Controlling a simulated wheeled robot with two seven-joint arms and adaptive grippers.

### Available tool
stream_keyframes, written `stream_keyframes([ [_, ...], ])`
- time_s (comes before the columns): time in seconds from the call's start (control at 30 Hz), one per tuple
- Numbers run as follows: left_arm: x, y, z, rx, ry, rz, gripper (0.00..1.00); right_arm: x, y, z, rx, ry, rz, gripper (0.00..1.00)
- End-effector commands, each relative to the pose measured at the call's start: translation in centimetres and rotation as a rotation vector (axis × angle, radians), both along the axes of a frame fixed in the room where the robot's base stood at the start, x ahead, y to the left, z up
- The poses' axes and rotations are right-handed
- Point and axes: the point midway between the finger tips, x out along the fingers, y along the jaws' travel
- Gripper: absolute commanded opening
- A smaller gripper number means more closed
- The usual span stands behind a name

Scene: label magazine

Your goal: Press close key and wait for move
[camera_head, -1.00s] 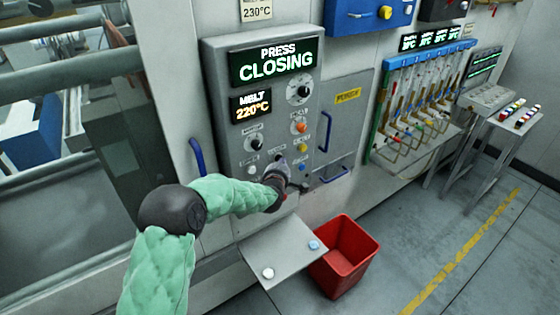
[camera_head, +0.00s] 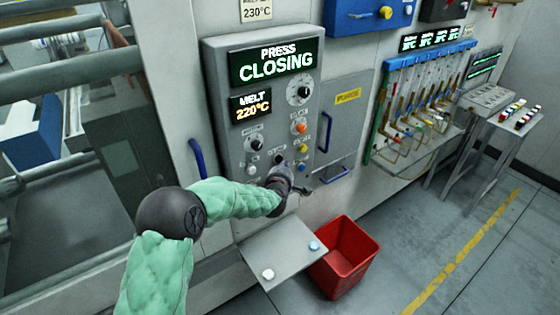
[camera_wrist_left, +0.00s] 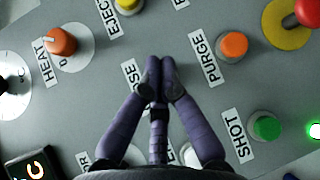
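The control panel (camera_head: 228,150) is a grey box with knobs, coloured buttons and a display (camera_head: 275,64) that reads PRESS CLOSING. A smaller display (camera_head: 250,104) reads MELT 220°C. My left gripper (camera_head: 303,188) is at the panel's lower part. In the left wrist view my left gripper (camera_wrist_left: 155,72) has its fingertips together in front of the panel. They partly cover a label (camera_wrist_left: 132,80) ending in "SE", and the key by it is hidden. Whether the tips touch that key cannot be seen. My right gripper is out of view.
An orange PURGE button (camera_wrist_left: 233,45) and a green SHOT button (camera_wrist_left: 266,127) lie right of the fingers. A grey shelf (camera_head: 268,248) and a red bin (camera_head: 343,262) are below the panel.

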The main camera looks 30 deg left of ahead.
Motion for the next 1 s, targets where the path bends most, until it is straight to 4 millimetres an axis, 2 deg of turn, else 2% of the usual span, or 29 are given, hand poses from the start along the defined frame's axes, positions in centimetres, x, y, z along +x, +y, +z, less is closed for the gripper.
stream_keyframes([
  [0.17,-0.1,-0.4,0.0,-0.001,0.001,-0.001,0.0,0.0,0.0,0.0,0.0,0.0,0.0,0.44],
  [0.7,-1.8,-4.4,0.0,-0.001,0.0,-0.002,0.0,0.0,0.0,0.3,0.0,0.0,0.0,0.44],
  [1.0,-1.9,-4.6,0.0,0.0,0.001,-0.001,0.0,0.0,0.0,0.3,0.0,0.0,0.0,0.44],
])
